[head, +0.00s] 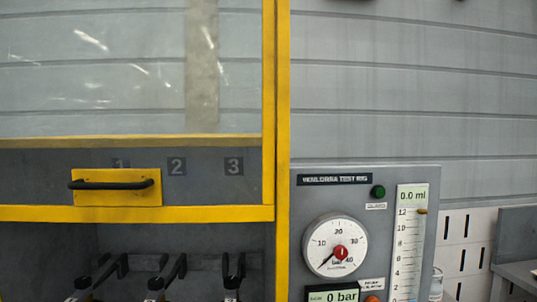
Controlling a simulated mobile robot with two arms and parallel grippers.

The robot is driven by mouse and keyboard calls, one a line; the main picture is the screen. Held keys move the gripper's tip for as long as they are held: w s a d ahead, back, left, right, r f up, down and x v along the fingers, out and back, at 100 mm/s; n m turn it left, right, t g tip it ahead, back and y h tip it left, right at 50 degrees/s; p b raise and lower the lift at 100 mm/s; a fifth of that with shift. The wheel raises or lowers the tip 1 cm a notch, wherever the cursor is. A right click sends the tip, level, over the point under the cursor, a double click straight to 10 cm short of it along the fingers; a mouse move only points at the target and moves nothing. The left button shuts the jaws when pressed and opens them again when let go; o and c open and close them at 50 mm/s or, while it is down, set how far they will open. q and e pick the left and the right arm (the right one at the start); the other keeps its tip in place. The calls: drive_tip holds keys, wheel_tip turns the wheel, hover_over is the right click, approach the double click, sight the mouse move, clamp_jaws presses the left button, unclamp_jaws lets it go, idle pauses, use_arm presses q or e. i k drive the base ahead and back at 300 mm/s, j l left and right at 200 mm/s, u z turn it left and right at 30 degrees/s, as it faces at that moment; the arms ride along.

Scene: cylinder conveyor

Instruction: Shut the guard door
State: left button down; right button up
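The guard door (230,213) is a yellow-framed panel at the left of the head view. A black bar handle (115,184) sits on a yellow plate at its lower part. The door's lower yellow rail stands above an open gap, where several black levers or clamps (170,271) show in a dark bay. The door's upper end is outside the picture. Neither of my grippers is in view.
A yellow post (283,150) stands right of the door. Beside it is a grey test panel (400,172) with a round dial gauge (334,245), a green button (378,192) and a 0.0 ml scale (411,240). A grey slatted wall (420,90) lies behind.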

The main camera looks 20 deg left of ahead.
sight(120, 196)
drive_tip(key=u, duration=1.65)
